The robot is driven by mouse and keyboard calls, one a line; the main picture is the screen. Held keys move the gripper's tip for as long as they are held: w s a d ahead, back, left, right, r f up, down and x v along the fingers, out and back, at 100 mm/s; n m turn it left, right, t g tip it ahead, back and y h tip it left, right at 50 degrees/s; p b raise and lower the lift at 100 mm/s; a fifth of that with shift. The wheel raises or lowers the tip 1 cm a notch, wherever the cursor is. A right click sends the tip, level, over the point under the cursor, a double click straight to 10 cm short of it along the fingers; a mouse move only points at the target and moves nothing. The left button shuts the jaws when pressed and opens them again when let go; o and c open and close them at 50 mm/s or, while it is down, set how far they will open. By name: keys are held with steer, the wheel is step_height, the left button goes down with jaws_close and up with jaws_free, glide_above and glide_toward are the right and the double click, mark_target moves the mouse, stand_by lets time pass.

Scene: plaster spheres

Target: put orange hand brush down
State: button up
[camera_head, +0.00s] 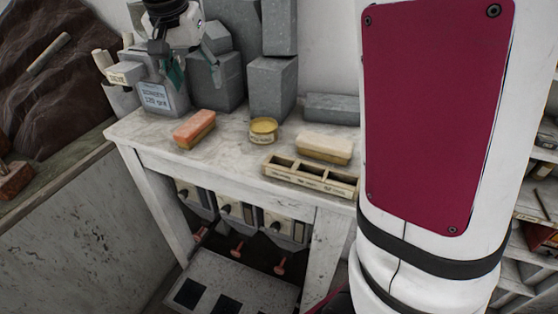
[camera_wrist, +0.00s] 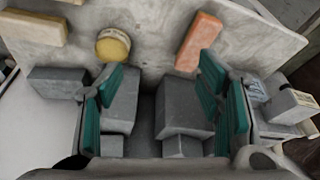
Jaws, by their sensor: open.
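The orange hand brush (camera_head: 194,129) lies on the left part of the pale stone tabletop (camera_head: 150,133), near its front edge. It also shows in the wrist view (camera_wrist: 199,43), beyond the fingers and apart from them. My gripper (camera_head: 174,72) is open and empty, above the back left of the table, over the grey blocks. In the wrist view its two green fingers (camera_wrist: 160,95) are spread wide with nothing between them.
Grey blocks (camera_head: 271,88) stand along the wall behind the brush. A round yellow tin (camera_head: 263,130), a cream block (camera_head: 324,147) and a wooden compartment tray (camera_head: 309,182) sit to the right. A labelled container (camera_head: 155,97) stands at the back left.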

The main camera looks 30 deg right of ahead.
steer(key=s+f+n+t+y, duration=0.1)
steer(key=s+n, duration=0.3)
steer(key=s, duration=1)
steer(key=s+d+f+n+y, duration=0.1)
steer(key=s+f+n, duration=0.2)
steer(key=s, duration=1.1)
steer(key=shift+d+n+t, duration=0.3)
steer(key=shift+n+t, duration=0.1)
steer(key=shift+n, duration=0.1)
